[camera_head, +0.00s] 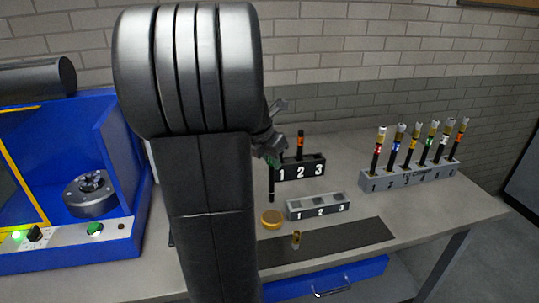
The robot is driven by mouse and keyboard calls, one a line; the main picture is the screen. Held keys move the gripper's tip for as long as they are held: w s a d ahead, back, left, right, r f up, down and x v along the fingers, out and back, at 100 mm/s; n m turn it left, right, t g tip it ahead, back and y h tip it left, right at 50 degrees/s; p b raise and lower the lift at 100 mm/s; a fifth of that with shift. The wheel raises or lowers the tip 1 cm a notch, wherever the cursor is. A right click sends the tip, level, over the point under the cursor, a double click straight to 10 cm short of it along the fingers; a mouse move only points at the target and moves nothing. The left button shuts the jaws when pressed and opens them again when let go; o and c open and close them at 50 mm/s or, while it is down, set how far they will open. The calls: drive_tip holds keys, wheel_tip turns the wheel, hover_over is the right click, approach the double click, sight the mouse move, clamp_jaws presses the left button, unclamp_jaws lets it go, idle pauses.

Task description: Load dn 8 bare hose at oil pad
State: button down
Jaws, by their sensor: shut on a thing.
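My gripper (273,146) is at the centre of the view, partly hidden behind my own arm. It is shut on a thin black hose (271,186) that hangs roughly upright. A bit of green shows at the jaws, near the hose's upper end. A round amber oil pad (271,218) lies on the bench. The hose's lower end appears just above the pad in the picture; I cannot tell the exact gap.
Behind stands a black block (301,169) numbered 1 to 3, holding an orange-banded hose (300,144). A grey numbered block (318,208) and a small brass fitting (296,239) are near the pad. A rack (408,180) of several fitted hoses stands right, a blue machine (118,170) left.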

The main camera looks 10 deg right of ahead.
sight(270, 175)
wheel_tip(270, 175, down, 6)
drive_tip(key=b, duration=0.5)
drive_tip(key=shift+d+b, duration=0.1)
drive_tip(key=shift+b, duration=0.25)
drive_tip(key=shift+f, duration=0.55)
idle(2.2)
wheel_tip(270, 175, up, 7)
drive_tip(key=p, duration=0.7)
idle(0.7)
